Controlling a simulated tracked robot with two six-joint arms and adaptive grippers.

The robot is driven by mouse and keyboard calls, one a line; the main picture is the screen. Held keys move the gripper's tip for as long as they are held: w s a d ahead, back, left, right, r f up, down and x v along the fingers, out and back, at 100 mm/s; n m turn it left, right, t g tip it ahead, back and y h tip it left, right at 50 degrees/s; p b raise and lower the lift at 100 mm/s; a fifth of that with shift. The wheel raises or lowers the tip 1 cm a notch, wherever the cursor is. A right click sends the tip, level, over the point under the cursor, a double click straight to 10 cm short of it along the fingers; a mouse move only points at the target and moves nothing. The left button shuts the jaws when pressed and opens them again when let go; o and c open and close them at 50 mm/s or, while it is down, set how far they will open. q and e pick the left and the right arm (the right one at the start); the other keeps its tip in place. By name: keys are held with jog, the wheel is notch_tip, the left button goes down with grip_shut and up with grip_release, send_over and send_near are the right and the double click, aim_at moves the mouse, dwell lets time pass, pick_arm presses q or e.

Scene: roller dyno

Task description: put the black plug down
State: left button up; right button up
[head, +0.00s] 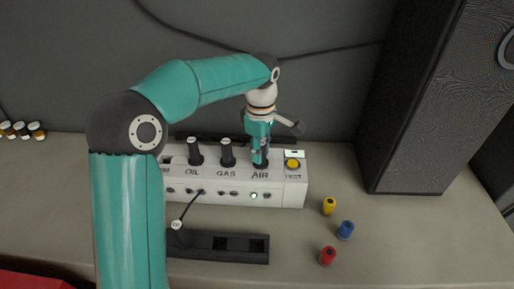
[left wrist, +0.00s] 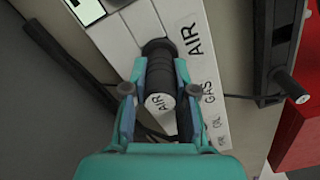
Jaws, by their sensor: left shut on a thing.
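The black plug (left wrist: 160,82), with AIR on its pale end cap, is between the two fingers of my left gripper (left wrist: 155,92). My left gripper (head: 260,157) is shut on it at the AIR position of the white panel (head: 236,187). In the left wrist view the plug's far end meets a black ring at the panel; I cannot tell how deep it sits. In the head view the fingers hide most of the plug. A small green light shows below AIR. My right gripper is not in view.
Two black plugs stand at OIL (head: 195,152) and GAS (head: 227,153). A yellow TEST button (head: 292,163) is right of AIR. A black slotted strip (head: 240,249) lies in front. Yellow (head: 328,206), blue (head: 345,230) and red (head: 327,256) cylinders stand right. A tall black box (head: 418,110) is behind.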

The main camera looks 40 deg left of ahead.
pick_arm(q)
jog(key=o, duration=1)
jog(key=shift+c, duration=0.2)
jog(key=shift+r+p, duration=0.45)
jog(key=shift+r, duration=0.35)
notch_tip(320, 180, up, 11)
jog(key=shift+r+p, duration=0.1)
jog(key=shift+p, duration=0.4)
jog(key=shift+w, duration=0.1)
